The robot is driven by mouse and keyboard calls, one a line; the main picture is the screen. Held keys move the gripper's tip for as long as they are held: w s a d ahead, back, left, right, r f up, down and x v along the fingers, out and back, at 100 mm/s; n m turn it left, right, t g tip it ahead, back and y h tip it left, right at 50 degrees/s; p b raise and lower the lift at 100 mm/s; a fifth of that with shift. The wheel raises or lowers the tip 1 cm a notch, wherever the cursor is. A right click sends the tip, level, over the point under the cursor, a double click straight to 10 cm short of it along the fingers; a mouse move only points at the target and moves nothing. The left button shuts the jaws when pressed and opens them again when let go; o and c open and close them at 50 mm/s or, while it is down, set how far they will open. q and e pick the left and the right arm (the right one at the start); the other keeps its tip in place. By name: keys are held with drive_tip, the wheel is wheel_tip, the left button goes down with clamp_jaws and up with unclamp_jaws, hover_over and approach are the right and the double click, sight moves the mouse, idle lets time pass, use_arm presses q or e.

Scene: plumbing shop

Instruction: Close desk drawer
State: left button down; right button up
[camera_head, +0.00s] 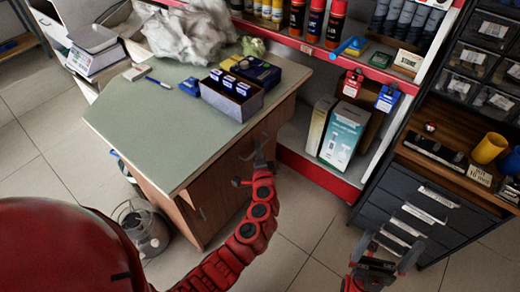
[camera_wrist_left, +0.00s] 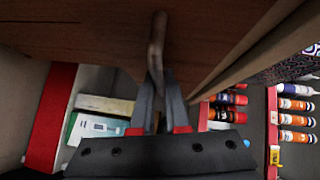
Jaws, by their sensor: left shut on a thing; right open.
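The desk (camera_head: 150,135) has a green top and wooden sides. Its drawer front is on the side facing my left gripper; a wooden panel (camera_wrist_left: 100,35) fills the top of the left wrist view. My left gripper (camera_head: 255,168) is at this side, shut on the drawer handle (camera_wrist_left: 157,38), a slim metal bar between its fingers in the left wrist view. How far the drawer stands out is hard to tell. My right gripper (camera_head: 388,252) is open and empty, low at the right in front of the dark drawer cabinet (camera_head: 415,215).
On the desk are a box of small packs (camera_head: 232,98), a pen (camera_head: 158,82), crumpled plastic (camera_head: 190,35) and a scale (camera_head: 95,45). A red-edged shelf (camera_head: 320,178) with boxes and cans stands close beyond the desk. Tiled floor (camera_head: 285,235) is clear between desk and cabinet.

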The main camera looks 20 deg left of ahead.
use_arm(q)
drive_tip(key=w+a, duration=0.1)
drive_tip(key=a, duration=0.1)
drive_tip(key=w+a, duration=0.1)
drive_tip(key=a, duration=0.2)
drive_tip(key=w+a, duration=0.1)
drive_tip(key=a, duration=0.2)
drive_tip(key=shift+a, duration=0.25)
drive_tip(key=c, duration=1)
unclamp_jaws()
drive_tip(key=shift+a, duration=0.1)
drive_tip(key=shift+o, duration=0.4)
drive_tip(key=shift+w+r, duration=0.1)
drive_tip(key=shift+r, duration=0.05)
drive_tip(key=v, duration=1.7)
drive_tip(key=shift+d, duration=0.3)
